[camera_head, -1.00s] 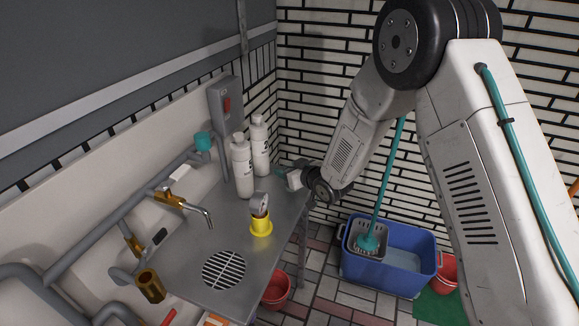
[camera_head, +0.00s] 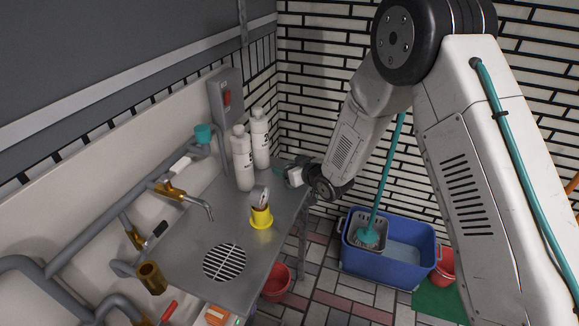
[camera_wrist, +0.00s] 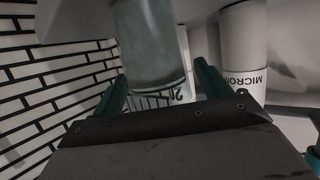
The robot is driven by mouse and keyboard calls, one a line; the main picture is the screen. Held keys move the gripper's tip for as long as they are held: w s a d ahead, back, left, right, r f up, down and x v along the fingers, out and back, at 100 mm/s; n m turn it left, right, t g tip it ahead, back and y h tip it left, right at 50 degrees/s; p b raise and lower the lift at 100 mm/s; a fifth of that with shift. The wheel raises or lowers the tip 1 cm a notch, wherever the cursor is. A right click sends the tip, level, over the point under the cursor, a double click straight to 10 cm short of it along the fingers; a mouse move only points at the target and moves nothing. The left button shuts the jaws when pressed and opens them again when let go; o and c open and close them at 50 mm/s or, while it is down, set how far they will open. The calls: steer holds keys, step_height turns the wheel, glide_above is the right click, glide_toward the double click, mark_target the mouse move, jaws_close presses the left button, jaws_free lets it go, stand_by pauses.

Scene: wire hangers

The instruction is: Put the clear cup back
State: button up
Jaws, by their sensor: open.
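My gripper (camera_head: 284,173) is over the far right end of the steel counter, right of the white bottles, and is seen from the side. In the wrist view, the two teal fingers of my gripper (camera_wrist: 161,72) are apart. A greyish see-through cylinder, which looks like the clear cup (camera_wrist: 150,45), shows between and beyond the fingertips. I cannot tell whether the fingers touch it. Its upper end is cut off by the frame. In the head view I cannot make out the clear cup.
Two white bottles (camera_head: 242,160) stand close left of my gripper; a lettered one (camera_wrist: 243,50) shows in the wrist view. A yellow holder (camera_head: 262,218) with a gauge-like item, a drain grille (camera_head: 224,262) and a brass tap (camera_head: 172,190) are on the counter. A blue mop bucket (camera_head: 388,262) stands below.

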steer(key=v, duration=1.1)
steer(key=shift+s+d, duration=0.2)
steer(key=shift+s, duration=0.05)
steer(key=shift+r, duration=0.1)
steer(key=s+d+r+m+g+h, duration=0.1)
steer(key=s+d+r+m+h, duration=0.1)
steer(key=s+d+r+h, duration=0.4)
steer(key=s+d+r+m+g+h, duration=0.1)
steer(key=d+r+m+g, duration=0.1)
steer(key=d+r, duration=0.65)
steer(key=s+d+r+m+g, duration=0.1)
steer(key=s+d+r+g, duration=0.2)
steer(key=s, duration=1.2)
steer(key=s+d+r+m+g+h, duration=0.1)
steer(key=s+d+r+m+g, duration=0.1)
steer(key=s, duration=1.3)
step_height(320, 180, up, 3)
steer(key=shift+d+r+g, duration=0.1)
steer(key=shift+d+g, duration=0.75)
steer(key=shift+g, duration=0.15)
